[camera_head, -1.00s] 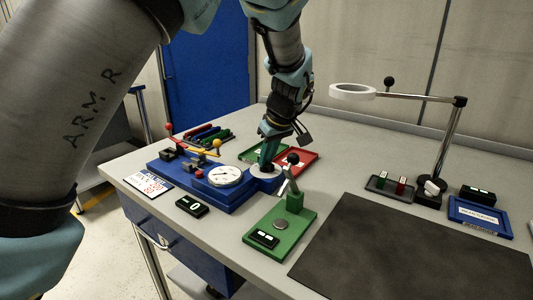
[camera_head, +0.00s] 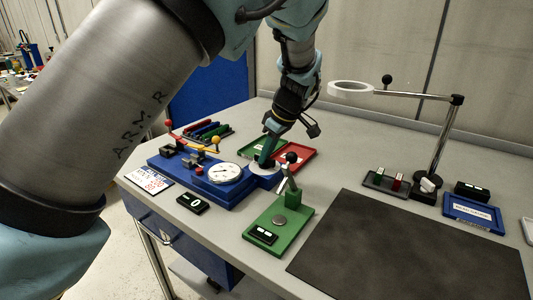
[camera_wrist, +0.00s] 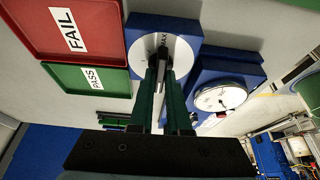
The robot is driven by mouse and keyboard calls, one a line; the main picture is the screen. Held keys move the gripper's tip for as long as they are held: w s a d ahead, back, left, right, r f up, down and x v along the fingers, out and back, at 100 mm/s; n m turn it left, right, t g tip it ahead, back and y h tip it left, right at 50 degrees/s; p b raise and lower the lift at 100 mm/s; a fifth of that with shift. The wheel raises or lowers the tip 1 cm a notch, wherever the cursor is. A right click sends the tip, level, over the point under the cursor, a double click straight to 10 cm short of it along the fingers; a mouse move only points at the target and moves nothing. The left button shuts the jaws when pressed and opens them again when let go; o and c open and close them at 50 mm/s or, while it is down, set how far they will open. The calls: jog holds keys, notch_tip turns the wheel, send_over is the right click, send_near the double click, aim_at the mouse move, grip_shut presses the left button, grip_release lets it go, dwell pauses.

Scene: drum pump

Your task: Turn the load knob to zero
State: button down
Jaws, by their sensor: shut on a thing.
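The load knob (camera_wrist: 162,52) sits on a white round dial (camera_wrist: 178,55) with a MAX mark, on the blue fixture (camera_head: 205,178). In the head view the dial (camera_head: 257,171) is at the fixture's right end, partly hidden by my gripper. My gripper (camera_head: 263,161) points down onto it. In the wrist view the green fingers of my gripper (camera_wrist: 160,68) are shut on the knob, which shows between their tips. A white gauge with a needle (camera_head: 225,173) is beside the dial; it also shows in the wrist view (camera_wrist: 220,97).
A green PASS tray (camera_wrist: 90,80) and a red FAIL tray (camera_wrist: 70,28) lie close behind the dial. A black display (camera_head: 193,202) reads 0. A dark mat (camera_head: 415,245) lies to the right.

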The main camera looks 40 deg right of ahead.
jog(key=c, duration=0.9)
grip_release()
jog(key=b+v, duration=0.1)
jog(key=v, duration=0.9)
jog(key=shift+s+d+r+b, duration=0.1)
jog(key=shift+s+r+b, duration=0.05)
jog(key=shift+r+b, duration=0.25)
